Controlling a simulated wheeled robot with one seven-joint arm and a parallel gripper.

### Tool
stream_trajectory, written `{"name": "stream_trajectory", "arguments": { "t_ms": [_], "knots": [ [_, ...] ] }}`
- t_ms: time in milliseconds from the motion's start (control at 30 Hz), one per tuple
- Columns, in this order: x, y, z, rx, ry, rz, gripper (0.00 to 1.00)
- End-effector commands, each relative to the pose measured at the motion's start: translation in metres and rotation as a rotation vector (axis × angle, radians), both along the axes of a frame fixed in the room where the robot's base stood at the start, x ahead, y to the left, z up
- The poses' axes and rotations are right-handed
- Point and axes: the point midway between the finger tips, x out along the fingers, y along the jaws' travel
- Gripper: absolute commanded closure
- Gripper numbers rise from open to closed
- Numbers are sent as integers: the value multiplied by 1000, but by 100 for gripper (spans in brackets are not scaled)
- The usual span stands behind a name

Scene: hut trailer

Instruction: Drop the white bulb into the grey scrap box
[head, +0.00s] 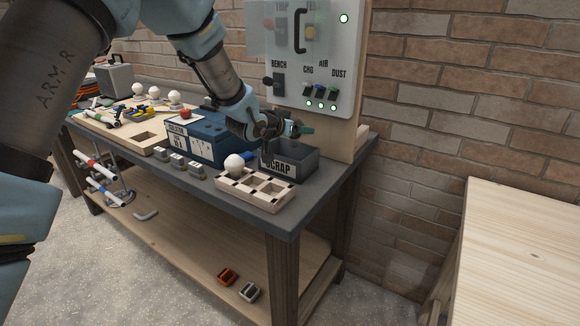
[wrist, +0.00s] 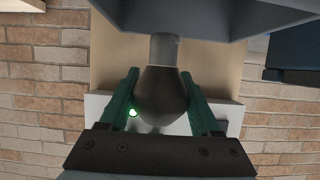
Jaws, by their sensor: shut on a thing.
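My gripper (wrist: 163,85) has green fingers and is shut on a bulb (wrist: 162,100), with one finger on each side of its round part. The bulb looks dark in the wrist view, and its grey metal base (wrist: 164,48) points to the top of the picture. In the head view my gripper (head: 292,129) is over the grey scrap box (head: 283,169), near its back edge; I cannot make out the held bulb there. The box's front reads SCRAP and its floor is mostly hidden. A white bulb (head: 234,163) sits in the wooden tray in front.
The wooden tray (head: 270,199) has square compartments. A blue box (head: 207,139) stands left of the scrap box. The switch panel (head: 318,75) rises close behind my gripper. More white bulbs (head: 154,92) stand at the bench's far left. The bench's right end (head: 330,180) is clear.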

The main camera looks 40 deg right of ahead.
Motion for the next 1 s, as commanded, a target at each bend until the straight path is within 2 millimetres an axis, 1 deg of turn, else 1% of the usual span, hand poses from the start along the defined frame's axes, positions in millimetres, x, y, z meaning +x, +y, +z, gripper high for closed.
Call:
{"name": "stream_trajectory", "arguments": {
  "t_ms": [67,267,300,600,867,1000],
  "knots": [
    [0,0,-3,0,0,0,90],
    [0,0,-3,0,0,1,90],
    [0,0,-3,0,0,1,35],
    [0,0,-3,0,0,1,1],
    [0,1,-3,0,0,1,1],
    [-1,9,1,-1,0,2,1]
  ]
}}
